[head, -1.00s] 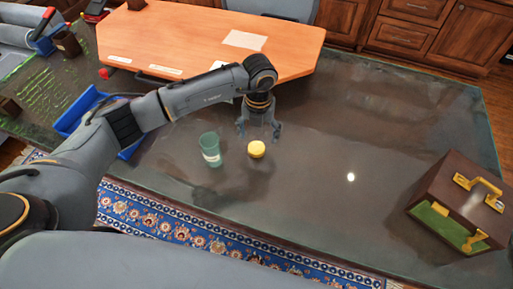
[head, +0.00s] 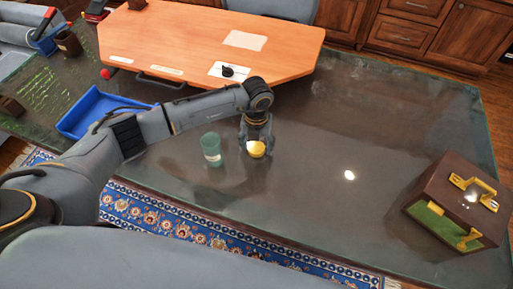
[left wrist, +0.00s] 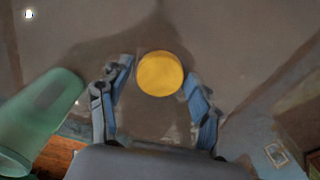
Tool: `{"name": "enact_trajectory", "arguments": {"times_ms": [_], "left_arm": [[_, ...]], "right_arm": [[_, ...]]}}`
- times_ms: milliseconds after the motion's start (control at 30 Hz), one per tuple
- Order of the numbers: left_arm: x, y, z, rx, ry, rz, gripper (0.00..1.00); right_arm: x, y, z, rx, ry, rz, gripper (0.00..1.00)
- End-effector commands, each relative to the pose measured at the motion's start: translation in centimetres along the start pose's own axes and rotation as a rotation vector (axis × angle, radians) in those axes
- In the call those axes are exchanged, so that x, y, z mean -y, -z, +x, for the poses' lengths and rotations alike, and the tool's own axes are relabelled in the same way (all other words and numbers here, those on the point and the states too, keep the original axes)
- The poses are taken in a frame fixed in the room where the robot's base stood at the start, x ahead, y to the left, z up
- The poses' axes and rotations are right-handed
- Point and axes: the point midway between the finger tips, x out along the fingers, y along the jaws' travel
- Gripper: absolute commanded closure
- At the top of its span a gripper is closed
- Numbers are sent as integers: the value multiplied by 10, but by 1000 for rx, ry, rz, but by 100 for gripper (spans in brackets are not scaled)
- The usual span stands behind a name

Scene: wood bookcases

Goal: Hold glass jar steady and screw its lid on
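The glass jar (head: 211,149) is green and see-through with a pale label, and stands upright on the dark glossy table. The yellow round lid (head: 256,149) lies on the table just right of the jar. My left gripper (head: 257,146) is down at the lid, with its fingers on either side of it. In the left wrist view the lid (left wrist: 160,74) sits between the spread fingertips, with gaps visible on both sides. The jar (left wrist: 38,115) shows at the left of that view, outside the fingers. My right gripper is not in view.
A brown case (head: 462,205) with yellow handle and latches stands at the right of the table (head: 345,120). A blue tray (head: 85,112) lies left, partly behind my arm. An orange desk (head: 190,35) is at the back. The table's middle right is clear.

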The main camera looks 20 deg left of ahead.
Motion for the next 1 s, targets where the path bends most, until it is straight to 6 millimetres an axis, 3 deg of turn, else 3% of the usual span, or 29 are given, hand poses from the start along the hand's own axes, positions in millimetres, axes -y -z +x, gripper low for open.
{"name": "enact_trajectory", "arguments": {"times_ms": [33,133,167,567,767,1000], "left_arm": [[0,0,0,0,0,0,54],[0,0,0,0,0,0,75],[0,0,0,0,0,0,77],[0,-1,-5,2,1,0,78],[0,-2,-32,7,2,2,78],[-2,40,-78,5,2,4,78]], "right_arm": [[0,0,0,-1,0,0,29],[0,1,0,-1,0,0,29],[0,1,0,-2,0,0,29],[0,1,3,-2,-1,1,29],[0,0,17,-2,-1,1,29],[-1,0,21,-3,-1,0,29]]}}
